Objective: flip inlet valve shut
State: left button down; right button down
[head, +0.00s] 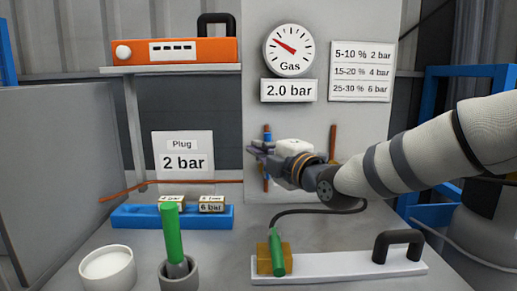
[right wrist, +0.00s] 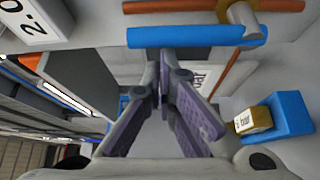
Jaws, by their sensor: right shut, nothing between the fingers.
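The inlet valve's blue lever (right wrist: 190,36) shows in the right wrist view, beside a copper pipe and lying roughly parallel to it, with a metal stem (right wrist: 242,17) at its right end. In the head view a bit of blue (head: 267,137) shows on the left upright copper pipe, partly hidden by my right gripper. My right gripper (head: 254,148) is shut and empty in front of that pipe. In the right wrist view its closed fingertips (right wrist: 160,72) appear just below the lever; I cannot tell whether they touch it. My left gripper is not in view.
The gas gauge (head: 290,50) is on the panel above a "2.0 bar" label (head: 289,90). A second copper pipe (head: 333,142) stands right of my gripper. A blue rack (head: 135,217) with labelled blocks, a green-handled tool (head: 171,232) and a white plate (head: 350,266) stand below.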

jog(key=shift+d+m, duration=0.25)
jog(key=shift+m, duration=0.15)
jog(key=d+f+m+t+h, duration=0.2)
jog(key=d+m+t, duration=0.4)
jog(key=m, duration=0.7)
jog(key=shift+d+f+h+b, duration=0.3)
jog(key=shift+d+h+b, duration=0.15)
jog(key=shift+d, duration=0.1)
jog(key=shift+d+f, duration=0.1)
